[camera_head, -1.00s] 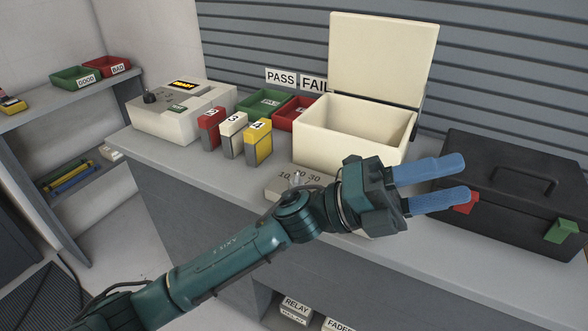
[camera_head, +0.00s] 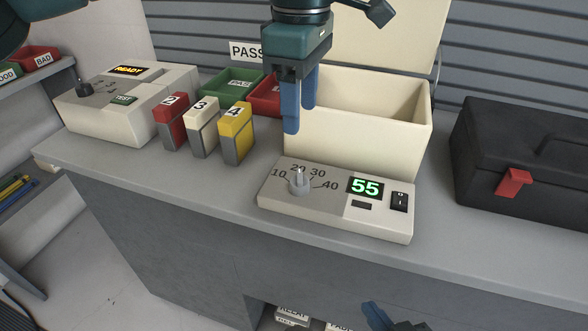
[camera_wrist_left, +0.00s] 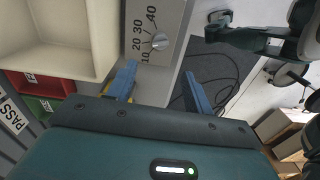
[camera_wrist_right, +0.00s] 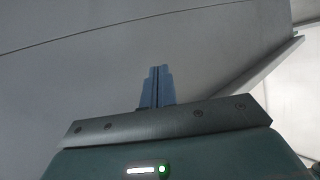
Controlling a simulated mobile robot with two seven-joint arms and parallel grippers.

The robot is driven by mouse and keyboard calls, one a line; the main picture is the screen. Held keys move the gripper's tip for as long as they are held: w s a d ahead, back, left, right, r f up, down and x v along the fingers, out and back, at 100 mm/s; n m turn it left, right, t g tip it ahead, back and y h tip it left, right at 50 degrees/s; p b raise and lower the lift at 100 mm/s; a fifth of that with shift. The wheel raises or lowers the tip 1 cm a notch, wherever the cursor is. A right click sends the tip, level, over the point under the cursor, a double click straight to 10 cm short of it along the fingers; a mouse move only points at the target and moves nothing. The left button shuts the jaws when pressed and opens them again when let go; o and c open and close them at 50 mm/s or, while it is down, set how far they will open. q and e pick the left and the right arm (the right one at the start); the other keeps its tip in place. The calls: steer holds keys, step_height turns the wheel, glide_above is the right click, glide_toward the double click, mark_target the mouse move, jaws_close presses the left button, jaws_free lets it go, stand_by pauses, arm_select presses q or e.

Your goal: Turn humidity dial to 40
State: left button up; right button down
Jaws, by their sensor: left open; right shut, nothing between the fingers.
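The humidity dial is a grey knob (camera_head: 299,184) on a low cream panel (camera_head: 335,228) marked 10, 20, 30 and 40. Its pale pointer faces up, near the 20 mark. The green display (camera_head: 365,187) reads 55. My left gripper (camera_head: 299,118) is open and empty, fingers down, above and behind the panel, apart from the knob. In the left wrist view, the knob (camera_wrist_left: 158,41) lies just beyond the finger gap (camera_wrist_left: 159,69). My right gripper (camera_head: 370,307) is low in front of the counter, partly out of frame; the right wrist view shows its fingers (camera_wrist_right: 157,72) shut and empty.
A cream box (camera_head: 360,135) with a raised lid stands right behind the panel. Red, white and yellow blocks (camera_head: 235,133) stand to its left, a READY device (camera_head: 130,105) farther left. A black case (camera_head: 525,165) is at the right. The counter's front strip is clear.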

mark_target(300, 175)
arm_select(q)
step_height(300, 175, down, 12)
steer(key=shift+f+b, duration=0.1)
steer(key=shift+b, duration=0.3)
steer(key=shift+f, duration=0.4)
arm_select(e)
steer(key=shift+s+d+r, duration=0.1)
steer(key=shift+s+d, duration=0.05)
steer(key=shift+d, duration=0.05)
arm_select(q)
steer(key=c, duration=0.9)
steer(key=shift+c, duration=0.2)
arm_select(e)
steer(key=shift+s+f, duration=0.1)
steer(key=shift+f, duration=0.15)
